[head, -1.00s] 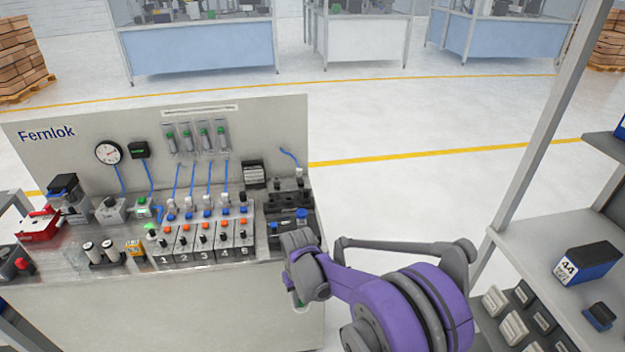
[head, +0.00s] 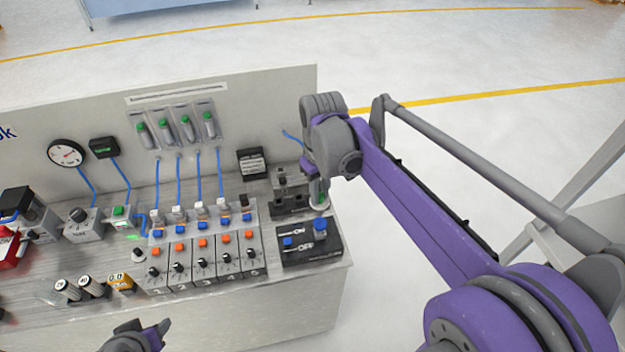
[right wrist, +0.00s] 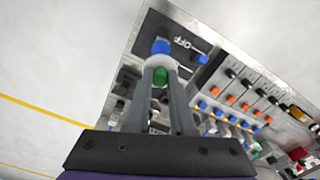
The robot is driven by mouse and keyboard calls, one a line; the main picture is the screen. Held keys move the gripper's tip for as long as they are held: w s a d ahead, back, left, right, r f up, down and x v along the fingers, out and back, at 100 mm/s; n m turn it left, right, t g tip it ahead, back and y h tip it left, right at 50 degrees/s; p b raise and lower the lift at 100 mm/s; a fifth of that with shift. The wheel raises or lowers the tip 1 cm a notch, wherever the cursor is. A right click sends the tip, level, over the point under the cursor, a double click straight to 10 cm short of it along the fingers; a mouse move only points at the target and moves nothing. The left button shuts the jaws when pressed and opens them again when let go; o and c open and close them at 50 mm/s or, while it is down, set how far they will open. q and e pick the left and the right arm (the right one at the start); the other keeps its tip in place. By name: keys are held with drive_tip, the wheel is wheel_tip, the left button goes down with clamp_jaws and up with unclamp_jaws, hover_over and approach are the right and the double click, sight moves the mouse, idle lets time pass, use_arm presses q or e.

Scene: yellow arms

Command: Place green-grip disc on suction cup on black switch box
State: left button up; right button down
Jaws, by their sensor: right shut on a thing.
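The black switch box (head: 312,256) with ON and OFF labels lies at the right end of the bench. A blue suction cup (head: 320,223) stands on its right part, and a blue knob (head: 288,242) is on its left. My right gripper (head: 319,198) is above the suction cup. In the right wrist view, its fingers are shut on the green grip (right wrist: 160,77) of a pale disc (right wrist: 158,62). The disc appears close to the blue suction cup (right wrist: 161,47); I cannot tell whether they touch. My left gripper (head: 138,340) is partly in view at the bottom edge; its fingers are unclear.
Numbered switch modules (head: 204,265) with orange buttons stand left of the box. A dark device (head: 290,190) stands just behind it. The upright panel (head: 270,110) carries a gauge (head: 66,154) and blue tubes. Open floor lies right of the bench.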

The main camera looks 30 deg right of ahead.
sight(321, 203)
drive_tip(key=shift+s+f, duration=0.45)
drive_tip(key=shift+s, duration=0.05)
drive_tip(key=shift+f, duration=0.4)
wheel_tip(321, 203, down, 4)
drive_tip(key=shift+w+b, duration=0.1)
drive_tip(key=shift+b, duration=0.85)
drive_tip(key=shift+f, duration=0.4)
use_arm(q)
drive_tip(key=s+f, duration=0.2)
drive_tip(key=f, duration=0.1)
drive_tip(key=shift+s+f, duration=0.3)
drive_tip(key=shift+s, duration=0.1)
use_arm(e)
drive_tip(key=shift+f, duration=0.1)
use_arm(q)
drive_tip(key=shift+w, duration=0.1)
use_arm(e)
drive_tip(key=shift+w, duration=0.1)
use_arm(q)
drive_tip(key=shift+s+f+b, duration=0.3)
drive_tip(key=shift+f+b, duration=0.2)
use_arm(e)
drive_tip(key=shift+f, duration=0.6)
drive_tip(key=c, duration=0.7)
unclamp_jaws()
